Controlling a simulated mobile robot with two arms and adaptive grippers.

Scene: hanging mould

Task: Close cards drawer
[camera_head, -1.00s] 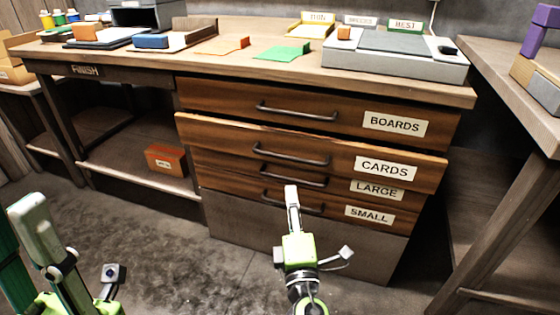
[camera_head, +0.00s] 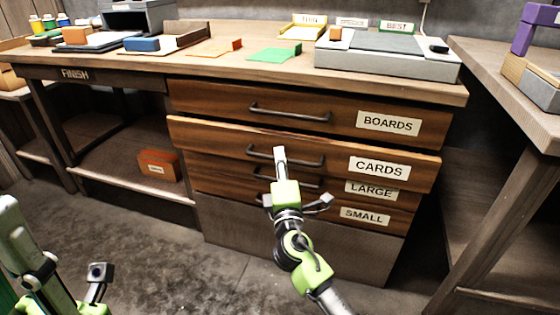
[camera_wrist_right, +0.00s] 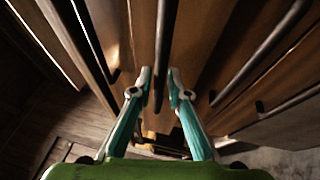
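The cards drawer (camera_head: 213,137) is the wooden drawer labelled CARDS, second from the top. It stands out past the drawers above and below it. Its dark bar handle (camera_head: 308,162) runs across its front.
The boards drawer (camera_head: 213,100) is above; the large (camera_head: 371,190) and small (camera_head: 365,215) drawers are below. The bench top (camera_head: 300,72) holds trays and coloured cards. Another table (camera_head: 500,100) stands at right. The floor (camera_head: 150,250) in front is clear.

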